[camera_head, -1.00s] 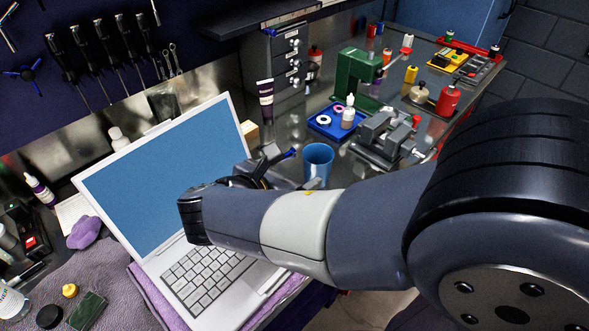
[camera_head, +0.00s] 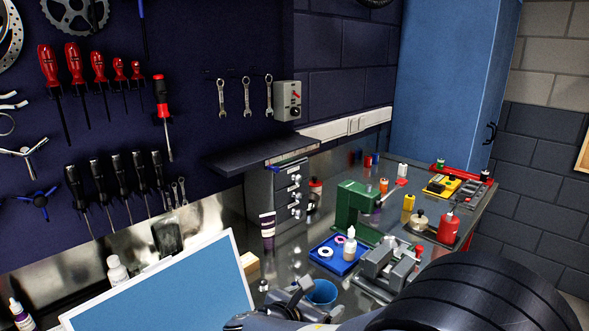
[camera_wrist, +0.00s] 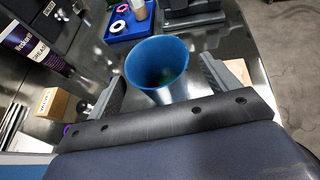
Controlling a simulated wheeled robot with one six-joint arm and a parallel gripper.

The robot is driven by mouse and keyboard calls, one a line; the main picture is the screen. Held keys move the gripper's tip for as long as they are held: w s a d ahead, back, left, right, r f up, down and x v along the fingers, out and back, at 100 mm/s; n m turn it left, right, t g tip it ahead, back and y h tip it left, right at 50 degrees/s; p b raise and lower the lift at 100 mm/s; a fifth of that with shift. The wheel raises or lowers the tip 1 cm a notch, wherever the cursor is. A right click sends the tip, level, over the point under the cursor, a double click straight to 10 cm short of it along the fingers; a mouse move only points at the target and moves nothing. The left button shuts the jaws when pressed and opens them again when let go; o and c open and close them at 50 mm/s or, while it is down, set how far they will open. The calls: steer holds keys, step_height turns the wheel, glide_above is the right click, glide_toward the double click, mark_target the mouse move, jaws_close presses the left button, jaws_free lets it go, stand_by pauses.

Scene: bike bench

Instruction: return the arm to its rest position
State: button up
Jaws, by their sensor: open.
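My gripper (camera_wrist: 161,82) is open, with one finger on each side of a blue cup (camera_wrist: 158,88) in the wrist view. The cup stands upright on the metal bench, and its open top shows. Gaps show between the fingers and the cup; I cannot tell how far the fingers reach along it. In the head view, the cup (camera_head: 322,293) is at the bottom, partly hidden by my arm. My forearm runs along the bottom right of that view.
An open laptop (camera_head: 170,290) stands left of my arm. A grey vise (camera_head: 388,268), a blue tray (camera_head: 336,256) and a green press (camera_head: 355,207) stand beyond the cup. A small drawer cabinet (camera_head: 287,195) is at the back. Tools hang on the wall.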

steer(key=shift+x, duration=1.15)
steer(key=shift+w+d+f, duration=0.15)
steer(key=shift+f, duration=0.15)
steer(key=shift+r, duration=0.2)
